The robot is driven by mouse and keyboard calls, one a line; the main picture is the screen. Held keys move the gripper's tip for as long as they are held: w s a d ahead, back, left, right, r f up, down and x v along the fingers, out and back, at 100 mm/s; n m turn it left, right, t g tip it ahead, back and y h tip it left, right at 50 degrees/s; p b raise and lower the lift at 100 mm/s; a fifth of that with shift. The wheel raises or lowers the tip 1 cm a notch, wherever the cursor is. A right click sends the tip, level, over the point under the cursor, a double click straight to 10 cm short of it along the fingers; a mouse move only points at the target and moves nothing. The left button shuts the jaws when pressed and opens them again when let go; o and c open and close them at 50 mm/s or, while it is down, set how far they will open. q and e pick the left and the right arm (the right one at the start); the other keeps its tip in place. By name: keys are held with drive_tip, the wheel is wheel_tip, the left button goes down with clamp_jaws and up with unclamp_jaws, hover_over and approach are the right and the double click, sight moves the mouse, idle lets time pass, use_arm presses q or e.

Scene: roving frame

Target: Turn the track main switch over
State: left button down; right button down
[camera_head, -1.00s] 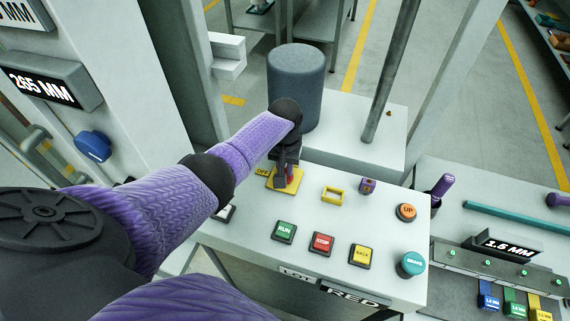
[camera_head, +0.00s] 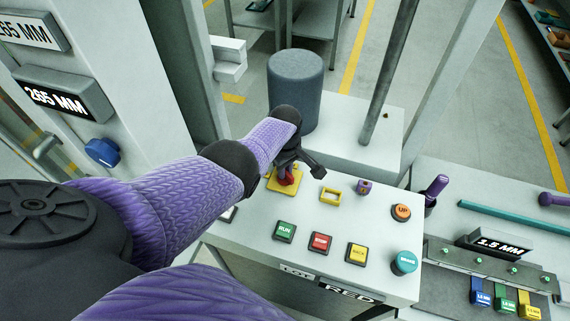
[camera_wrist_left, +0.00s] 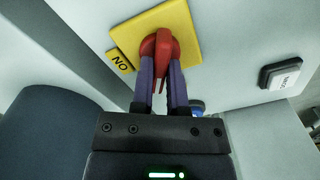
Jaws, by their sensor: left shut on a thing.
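The main switch is a red rotary handle (camera_head: 285,178) on a yellow square plate (camera_head: 274,186) at the back left of the sloped control panel. In the left wrist view the red handle (camera_wrist_left: 162,48) stands between the two purple fingers, against the yellow plate (camera_wrist_left: 128,37). A small yellow label (camera_wrist_left: 120,61) reading ON lies beside the plate. My left gripper (camera_head: 288,171) is shut on the handle; it also shows in the left wrist view (camera_wrist_left: 161,80). Its dark body partly hides the switch in the head view. My right gripper is not in view.
The panel also carries a green RUN button (camera_head: 284,230), a red STOP button (camera_head: 320,242), a yellow button (camera_head: 356,253), an orange UP button (camera_head: 401,212) and a teal knob (camera_head: 404,262). A dark grey cylinder (camera_head: 295,90) stands close behind the switch.

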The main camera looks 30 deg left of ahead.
use_arm(q)
drive_tip(key=n, duration=0.3)
drive_tip(key=shift+n, duration=1.5)
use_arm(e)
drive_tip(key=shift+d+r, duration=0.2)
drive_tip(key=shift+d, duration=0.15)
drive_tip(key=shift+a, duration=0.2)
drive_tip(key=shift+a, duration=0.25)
use_arm(q)
drive_tip(key=c, duration=0.7)
unclamp_jaws()
drive_tip(key=shift+o, duration=0.4)
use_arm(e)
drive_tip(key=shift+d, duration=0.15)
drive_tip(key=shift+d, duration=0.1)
